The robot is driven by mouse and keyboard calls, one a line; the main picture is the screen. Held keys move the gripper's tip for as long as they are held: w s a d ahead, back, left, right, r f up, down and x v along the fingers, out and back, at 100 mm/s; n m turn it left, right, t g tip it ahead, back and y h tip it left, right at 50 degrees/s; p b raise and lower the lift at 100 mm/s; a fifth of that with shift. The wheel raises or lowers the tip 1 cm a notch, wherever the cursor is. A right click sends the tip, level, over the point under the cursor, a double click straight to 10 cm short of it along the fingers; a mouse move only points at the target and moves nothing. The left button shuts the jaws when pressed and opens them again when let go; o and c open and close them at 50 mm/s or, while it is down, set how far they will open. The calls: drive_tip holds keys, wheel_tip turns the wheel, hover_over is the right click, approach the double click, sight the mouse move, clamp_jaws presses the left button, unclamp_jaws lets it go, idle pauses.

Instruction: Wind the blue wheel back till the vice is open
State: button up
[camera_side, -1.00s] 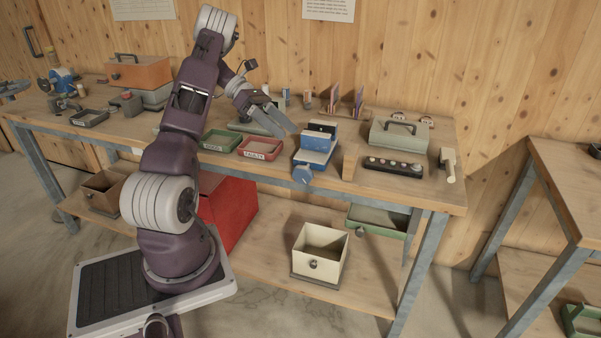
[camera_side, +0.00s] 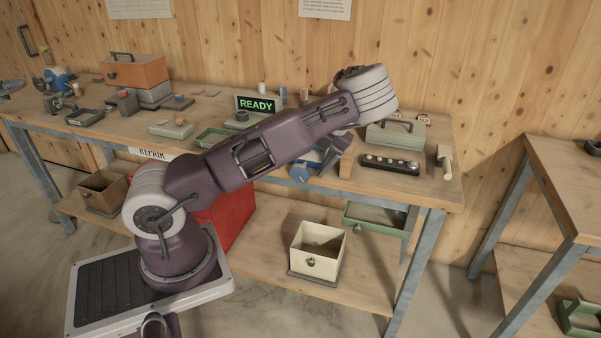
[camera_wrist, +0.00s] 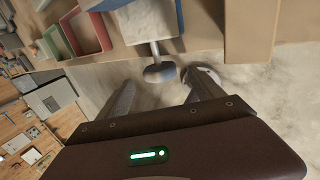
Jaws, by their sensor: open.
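The blue wheel (camera_side: 300,174) sits at the front of the vice, at the bench's front edge. In the wrist view the wheel (camera_wrist: 160,73) is seen on its pale shaft, a little beyond and between my fingertips. My gripper (camera_wrist: 160,88) is open, with a finger on either side of the wheel's line; I cannot tell whether either finger touches it. The vice (camera_wrist: 145,20) shows only in part at the top of the wrist view. In the side view my arm hides most of the vice, so its jaw gap cannot be seen.
A green tray (camera_side: 213,137) lies left of the vice; green and red trays show in the wrist view (camera_wrist: 85,33). A READY sign (camera_side: 257,105) stands behind my arm. A button panel (camera_side: 390,165) and grey case (camera_side: 397,133) are at the right. A cream bin (camera_side: 318,248) stands below.

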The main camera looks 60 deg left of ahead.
sight(304, 166)
drive_tip(key=x, duration=0.5)
drive_tip(key=shift+f, duration=0.2)
drive_tip(key=shift+c, duration=0.3)
drive_tip(key=c, duration=1.3)
drive_tip(key=shift+c, duration=0.2)
